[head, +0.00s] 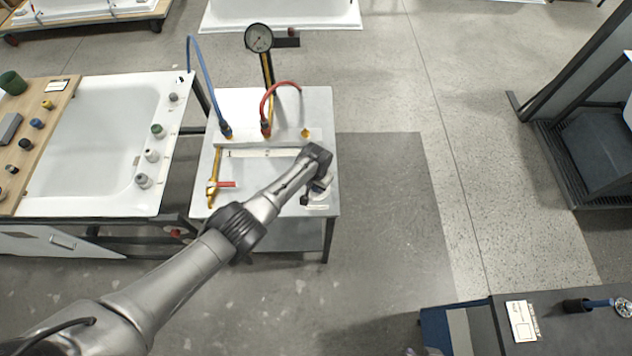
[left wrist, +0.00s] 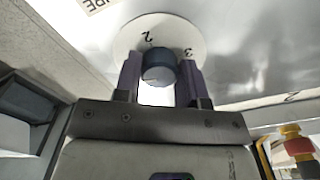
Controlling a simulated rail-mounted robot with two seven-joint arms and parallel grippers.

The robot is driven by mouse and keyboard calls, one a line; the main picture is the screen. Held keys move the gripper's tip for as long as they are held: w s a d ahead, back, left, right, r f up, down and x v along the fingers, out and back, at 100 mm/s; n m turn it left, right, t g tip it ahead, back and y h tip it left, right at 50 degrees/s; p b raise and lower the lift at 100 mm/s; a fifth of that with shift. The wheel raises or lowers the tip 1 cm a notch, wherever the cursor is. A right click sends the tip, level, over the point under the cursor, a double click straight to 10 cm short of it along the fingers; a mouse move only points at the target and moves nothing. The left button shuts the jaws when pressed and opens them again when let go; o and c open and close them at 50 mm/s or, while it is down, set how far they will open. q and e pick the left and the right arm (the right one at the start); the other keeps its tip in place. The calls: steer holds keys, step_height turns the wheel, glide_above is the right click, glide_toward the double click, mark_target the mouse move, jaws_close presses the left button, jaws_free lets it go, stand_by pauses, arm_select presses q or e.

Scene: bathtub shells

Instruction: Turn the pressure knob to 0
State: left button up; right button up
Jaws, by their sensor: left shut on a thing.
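My left gripper (head: 314,192) is at the right front part of the white bench in the head view. In the left wrist view its two fingers (left wrist: 160,72) stand on either side of a dark blue round knob (left wrist: 159,62) and are shut on it. The knob sits on a white round dial (left wrist: 185,32). The digits 2 and 3 show on the dial; the rest of it is hidden behind the knob and fingers, and I cannot tell the pointer's position. In the head view the arm and gripper hide the knob. My right gripper is not in view.
The white bench (head: 318,110) carries a pressure gauge (head: 258,38) on a post, a blue hose (head: 203,75), a red hose (head: 274,90) and a brass valve with a red lever (head: 224,184). A bathtub shell (head: 95,140) stands to the left.

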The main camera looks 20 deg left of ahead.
arm_select(q)
steer(key=n, duration=0.4)
steer(key=shift+d+r+n+p, duration=0.15)
steer(key=shift+n+p, duration=0.15)
steer(key=shift+p, duration=0.1)
steer(key=n, duration=0.4)
steer(key=shift+w+n, duration=0.1)
steer(key=shift+n, duration=0.2)
steer(key=n, duration=0.5)
steer(key=shift+d, duration=0.1)
steer(key=shift+w+n, duration=0.1)
steer(key=shift+n, duration=2.3)
steer(key=o, duration=0.9)
